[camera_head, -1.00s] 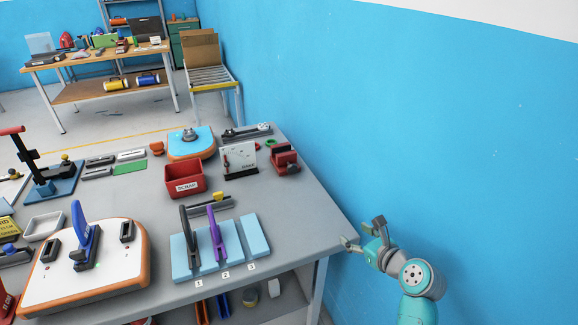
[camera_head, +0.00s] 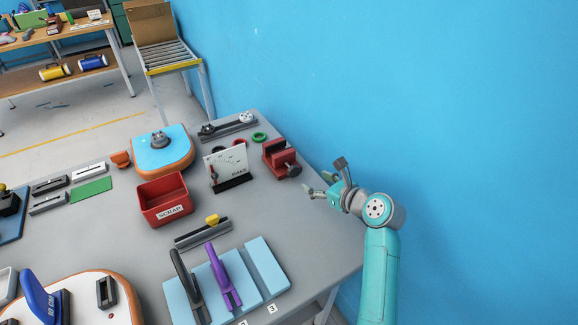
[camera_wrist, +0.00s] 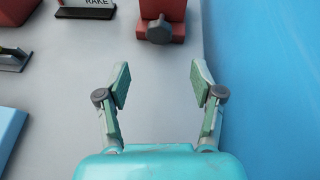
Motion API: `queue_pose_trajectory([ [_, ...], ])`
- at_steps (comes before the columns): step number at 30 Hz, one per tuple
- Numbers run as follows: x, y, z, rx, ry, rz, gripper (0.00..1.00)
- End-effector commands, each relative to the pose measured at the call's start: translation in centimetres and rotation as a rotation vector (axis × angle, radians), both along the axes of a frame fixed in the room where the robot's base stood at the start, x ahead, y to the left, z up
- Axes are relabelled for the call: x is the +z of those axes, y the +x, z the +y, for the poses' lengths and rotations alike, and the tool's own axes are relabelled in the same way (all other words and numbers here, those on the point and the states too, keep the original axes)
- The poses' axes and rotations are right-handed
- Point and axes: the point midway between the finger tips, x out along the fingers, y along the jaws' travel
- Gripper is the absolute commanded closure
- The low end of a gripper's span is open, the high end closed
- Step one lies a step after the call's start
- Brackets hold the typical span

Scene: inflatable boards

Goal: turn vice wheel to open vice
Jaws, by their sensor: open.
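The red vice (camera_head: 279,156) stands near the far right edge of the grey table. Its dark wheel (camera_head: 293,170) faces toward me on the vice's near side. In the wrist view the red vice (camera_wrist: 163,10) is at the top, partly cut off, with the dark wheel (camera_wrist: 159,30) below it. My gripper (camera_head: 320,184) is open and empty, to the right of and nearer than the wheel, over the table's right edge. In the wrist view my gripper (camera_wrist: 160,80) has its fingers spread, pointing toward the wheel but apart from it.
A white RAKE board (camera_head: 226,166) stands left of the vice. A red SCRAP bin (camera_head: 165,198) and a blue-topped board (camera_head: 162,148) are further left. A green ring (camera_head: 260,137) lies behind the vice. The blue wall (camera_head: 450,120) runs close on the right. Table space before the wheel is clear.

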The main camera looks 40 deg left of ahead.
Motion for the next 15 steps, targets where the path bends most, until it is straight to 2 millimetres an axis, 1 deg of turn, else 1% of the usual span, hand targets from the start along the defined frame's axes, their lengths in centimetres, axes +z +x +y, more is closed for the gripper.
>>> queue_pose_trajectory([
  [5,-0.7,0.5,1.8,0.002,0.0,0.0,0.33],
  [15,-3.0,2.0,7.1,0.001,-0.001,0.001,0.33],
])
